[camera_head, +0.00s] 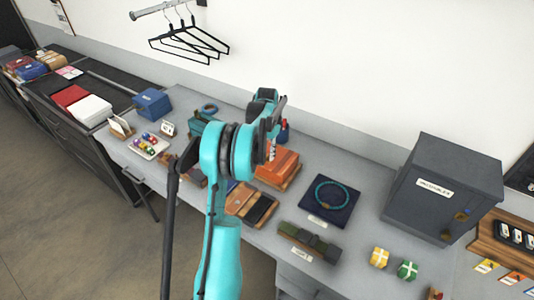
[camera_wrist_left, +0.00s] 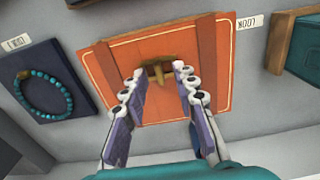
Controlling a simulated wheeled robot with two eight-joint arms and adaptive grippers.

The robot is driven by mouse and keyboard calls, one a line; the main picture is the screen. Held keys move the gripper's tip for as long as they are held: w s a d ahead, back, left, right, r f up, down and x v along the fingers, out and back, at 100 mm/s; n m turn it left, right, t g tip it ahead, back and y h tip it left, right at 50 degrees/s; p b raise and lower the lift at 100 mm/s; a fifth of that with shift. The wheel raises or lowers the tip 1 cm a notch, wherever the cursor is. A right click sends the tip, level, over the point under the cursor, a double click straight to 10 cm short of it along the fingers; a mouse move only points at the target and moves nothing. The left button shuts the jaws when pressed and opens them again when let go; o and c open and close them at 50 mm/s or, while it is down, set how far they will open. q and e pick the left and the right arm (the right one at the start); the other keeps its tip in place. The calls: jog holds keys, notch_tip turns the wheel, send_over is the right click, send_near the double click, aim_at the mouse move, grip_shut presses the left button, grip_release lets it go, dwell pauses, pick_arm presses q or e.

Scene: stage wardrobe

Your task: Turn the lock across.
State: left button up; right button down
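The lock is a small brass clasp (camera_wrist_left: 155,72) on an orange book or case (camera_wrist_left: 165,45) with brown straps. It sits upright between my left fingertips in the left wrist view. In the head view the orange case (camera_head: 284,168) lies on the counter, partly behind my left arm, and the clasp cannot be made out. My left gripper (camera_head: 272,152) is above the case, pointing down at it. In the left wrist view the left gripper (camera_wrist_left: 158,72) is open, one finger on each side of the clasp; contact cannot be told. My right gripper is not in view.
A blue pad with a teal bead ring (camera_head: 330,200) lies right of the case. A grey safe (camera_head: 440,190) stands farther right. A dark green roll (camera_head: 309,243) and a brown tray with a dark inset (camera_head: 250,204) lie in front. Hangers (camera_head: 188,40) hang above.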

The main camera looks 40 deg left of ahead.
aim_at(268, 156)
pick_arm(q)
notch_tip(268, 156, up, 12)
jog(key=shift+f, duration=0.2)
dwell(0.4)
jog(key=s+d+r+t+y+b, duration=0.1)
jog(key=s+d+t+b, duration=0.2)
jog(key=d, duration=0.6)
jog(key=s+d+r+b, duration=0.15)
jog(key=s+d, duration=0.35)
jog(key=d, duration=0.5)
jog(key=s+d+f+m+t+h+b, duration=0.1)
jog(key=s+d+f+t+b, duration=0.3)
jog(key=s+d+f, duration=0.9)
jog(key=shift+s+d+f+b, duration=0.15)
jog(key=shift+s+d+b, duration=0.15)
jog(key=shift+s+b, duration=0.45)
